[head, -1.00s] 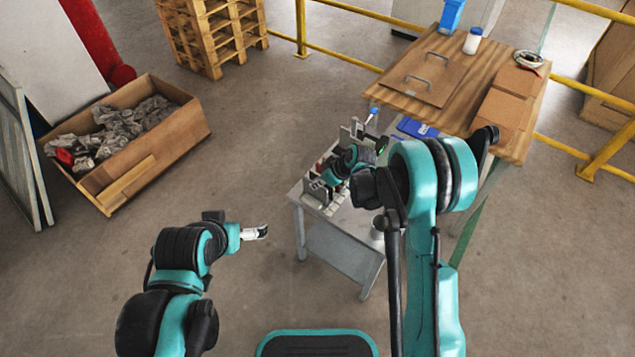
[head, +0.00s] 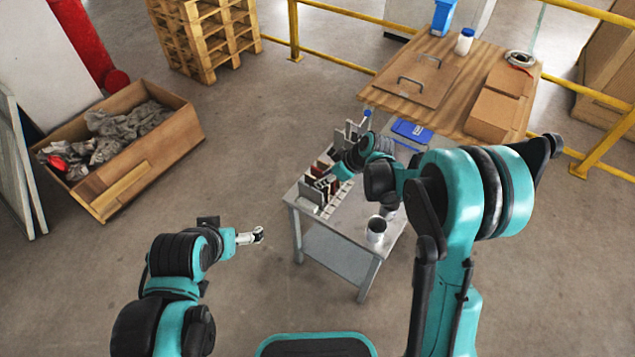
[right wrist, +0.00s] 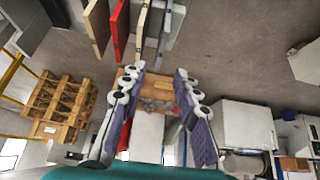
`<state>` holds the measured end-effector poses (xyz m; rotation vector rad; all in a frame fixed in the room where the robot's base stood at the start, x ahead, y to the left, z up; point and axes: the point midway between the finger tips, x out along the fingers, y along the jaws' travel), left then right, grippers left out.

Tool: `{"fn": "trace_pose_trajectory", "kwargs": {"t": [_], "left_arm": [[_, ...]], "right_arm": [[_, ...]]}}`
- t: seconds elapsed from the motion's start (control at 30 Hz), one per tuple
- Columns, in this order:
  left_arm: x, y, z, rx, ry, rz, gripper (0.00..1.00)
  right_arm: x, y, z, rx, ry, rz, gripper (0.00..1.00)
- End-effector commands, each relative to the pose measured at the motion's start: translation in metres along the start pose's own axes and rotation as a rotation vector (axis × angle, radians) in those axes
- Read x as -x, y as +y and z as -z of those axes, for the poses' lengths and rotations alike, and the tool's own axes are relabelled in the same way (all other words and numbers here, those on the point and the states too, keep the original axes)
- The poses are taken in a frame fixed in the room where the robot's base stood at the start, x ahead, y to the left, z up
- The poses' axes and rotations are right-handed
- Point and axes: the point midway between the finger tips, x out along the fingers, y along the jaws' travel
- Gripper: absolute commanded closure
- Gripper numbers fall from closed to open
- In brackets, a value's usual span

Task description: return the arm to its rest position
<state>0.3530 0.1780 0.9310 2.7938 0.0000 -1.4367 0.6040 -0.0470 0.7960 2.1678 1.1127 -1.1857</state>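My right gripper (head: 341,170) is at the tile rack on the small grey table (head: 345,252), with its fingers mostly hidden in the head view. In the right wrist view the two fingers (right wrist: 158,75) stand apart with nothing held between them. Several tiles (right wrist: 120,28), among them a red and a tan one, show beyond the fingertips at the top of that view. In the head view the rack (head: 318,188) holds dark, red and light tiles upright. My left gripper (head: 257,236) is over bare floor, left of the table; its fingertips are too small to read.
A metal cup (head: 376,230) stands on the grey table's front right. A blue tray (head: 411,130) lies near the back. The wooden table (head: 455,105) behind carries boxes and a bottle (head: 464,41). A rubble crate (head: 150,160) stands left. The floor between is clear.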

Motion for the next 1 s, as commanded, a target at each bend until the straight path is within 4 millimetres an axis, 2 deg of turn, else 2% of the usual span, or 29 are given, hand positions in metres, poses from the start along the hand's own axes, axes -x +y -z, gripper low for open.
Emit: {"fn": "trace_pose_trajectory", "kwargs": {"t": [0.1, 0.2, 0.47, 0.57, 0.67, 0.77, 0.9, 1.0], "left_arm": [[0.0, 0.0, 0.0, 0.0, 0.0, 0.0, 0.0], [0.0, 0.0, 0.0, 0.0, 0.0, 0.0, 0.0], [0.0, 0.0, 0.0, 0.0, 0.0, 0.0, 0.0], [0.0, 0.0, 0.0, 0.0, 0.0, 0.0, 0.0], [0.0, 0.0, 0.0, 0.0, 0.0, 0.0, 0.0], [0.0, 0.0, 0.0, 0.0, 0.0, 0.0, 0.0], [0.0, 0.0, 0.0, 0.0, 0.0, 0.0, 0.0], [0.0, 0.0, 0.0, 0.0, 0.0, 0.0, 0.0]], "right_arm": [[0.019, 0.0, 0.0, -0.002, 0.0, 0.0, 0.69], [0.027, 0.0, 0.0, -0.001, 0.001, 0.0, 0.69], [0.032, 0.0, 0.0, -0.001, 0.001, 0.0, 0.69], [0.04, -0.002, 0.0, -0.018, -0.004, -0.011, 0.69], [0.062, -0.009, -0.002, -0.071, -0.016, -0.043, 0.69], [0.097, -0.021, -0.009, -0.158, -0.032, -0.098, 0.69], [0.147, -0.042, -0.026, -0.3, -0.047, -0.191, 0.69], [0.177, -0.059, -0.043, -0.397, -0.046, -0.259, 0.69]]}}
